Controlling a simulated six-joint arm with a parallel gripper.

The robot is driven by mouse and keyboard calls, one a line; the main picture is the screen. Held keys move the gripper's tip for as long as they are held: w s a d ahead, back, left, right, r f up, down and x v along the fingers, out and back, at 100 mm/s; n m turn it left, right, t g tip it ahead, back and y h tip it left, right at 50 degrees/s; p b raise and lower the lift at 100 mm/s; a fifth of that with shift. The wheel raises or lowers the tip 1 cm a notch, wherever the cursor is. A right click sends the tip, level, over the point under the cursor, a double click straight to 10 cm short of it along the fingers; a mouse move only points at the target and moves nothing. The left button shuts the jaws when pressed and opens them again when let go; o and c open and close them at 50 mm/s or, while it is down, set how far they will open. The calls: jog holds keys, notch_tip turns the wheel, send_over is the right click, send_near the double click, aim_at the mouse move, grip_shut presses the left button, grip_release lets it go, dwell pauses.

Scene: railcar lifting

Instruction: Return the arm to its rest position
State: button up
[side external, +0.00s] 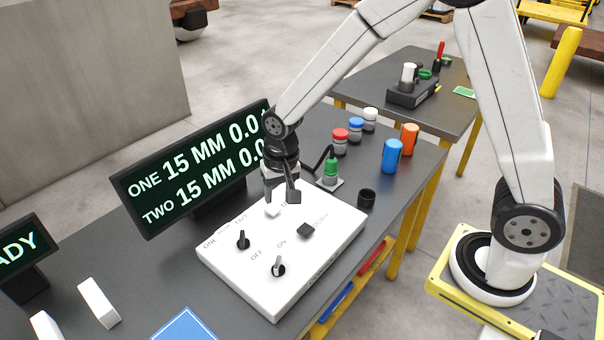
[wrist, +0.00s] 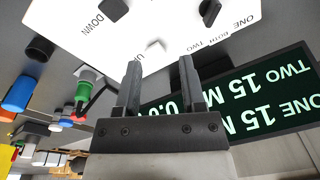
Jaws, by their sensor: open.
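My gripper (side external: 281,192) is over the far part of the white control panel (side external: 235,268), pointing down. In the wrist view my gripper (wrist: 160,75) shows two dark fingers spread apart with nothing between them. Two black knobs (side external: 243,240) (side external: 278,266) and a dark square control (side external: 306,231) are on the panel. My arm reaches over from its base at the right.
A display (side external: 190,180) reading ONE and TWO 15 MM stands close behind my gripper. A green-topped plug (side external: 331,170), a black cup (side external: 366,198) and blue (side external: 392,156) and orange (side external: 409,138) cylinders stand to the right. A second table (side external: 405,70) stands behind.

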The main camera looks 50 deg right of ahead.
jog(key=s+d+r+n, duration=0.1)
jog(key=s+d+n, duration=0.1)
jog(key=s, duration=0.4)
jog(key=s+d+r+n+t, duration=0.1)
jog(key=s+d+n, duration=0.2)
jog(key=s, duration=0.3)
jog(key=shift+s+d+r, duration=0.25)
jog(key=shift+d+r, duration=0.15)
jog(key=shift+d, duration=0.45)
